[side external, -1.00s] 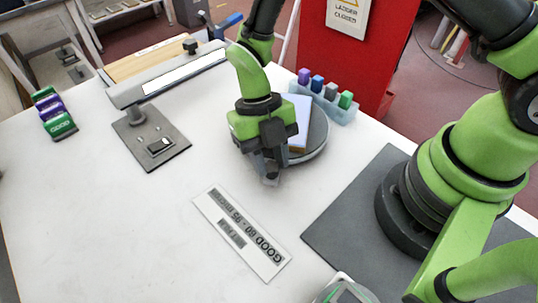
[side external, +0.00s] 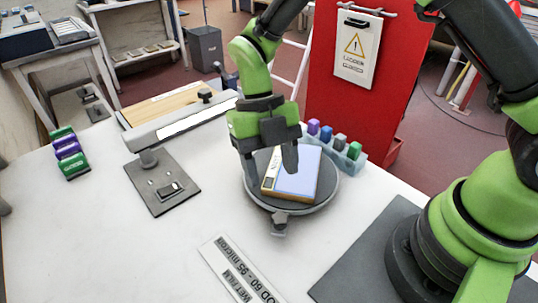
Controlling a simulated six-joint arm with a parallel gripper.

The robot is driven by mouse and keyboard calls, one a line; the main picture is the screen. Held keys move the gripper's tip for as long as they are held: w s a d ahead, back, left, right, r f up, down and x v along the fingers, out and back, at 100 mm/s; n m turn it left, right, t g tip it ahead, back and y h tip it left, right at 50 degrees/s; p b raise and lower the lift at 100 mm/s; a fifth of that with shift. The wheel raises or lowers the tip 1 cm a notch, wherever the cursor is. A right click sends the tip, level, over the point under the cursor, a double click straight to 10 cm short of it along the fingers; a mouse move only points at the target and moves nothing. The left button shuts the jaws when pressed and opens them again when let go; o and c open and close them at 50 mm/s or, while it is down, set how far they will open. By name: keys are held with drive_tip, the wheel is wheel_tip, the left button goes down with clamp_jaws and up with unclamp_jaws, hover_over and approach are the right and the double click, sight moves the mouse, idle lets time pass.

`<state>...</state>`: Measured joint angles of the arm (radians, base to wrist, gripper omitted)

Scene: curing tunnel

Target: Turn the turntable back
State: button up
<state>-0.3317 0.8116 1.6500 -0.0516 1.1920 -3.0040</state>
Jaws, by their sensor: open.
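The turntable (side external: 326,190) is a round dark grey disc on the white bench. A small grey knob (side external: 280,220) sticks out from its front rim, toward the camera. A flat block with a pale lavender-blue top and wood-coloured sides (side external: 300,180) lies on the disc. My gripper (side external: 270,165) points down over the left part of the turntable, behind the knob and apart from it. The gripper hides the disc's back left part.
A light-blue rack of coloured blocks (side external: 357,158) stands close behind the turntable at right. A grey plate with a switch (side external: 165,187) and a long bar applicator (side external: 185,122) are at left. A printed label strip (side external: 235,270) lies in front. A red cabinet (side external: 335,100) stands behind the bench.

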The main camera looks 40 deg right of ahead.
drive_tip(key=shift+v, duration=0.95)
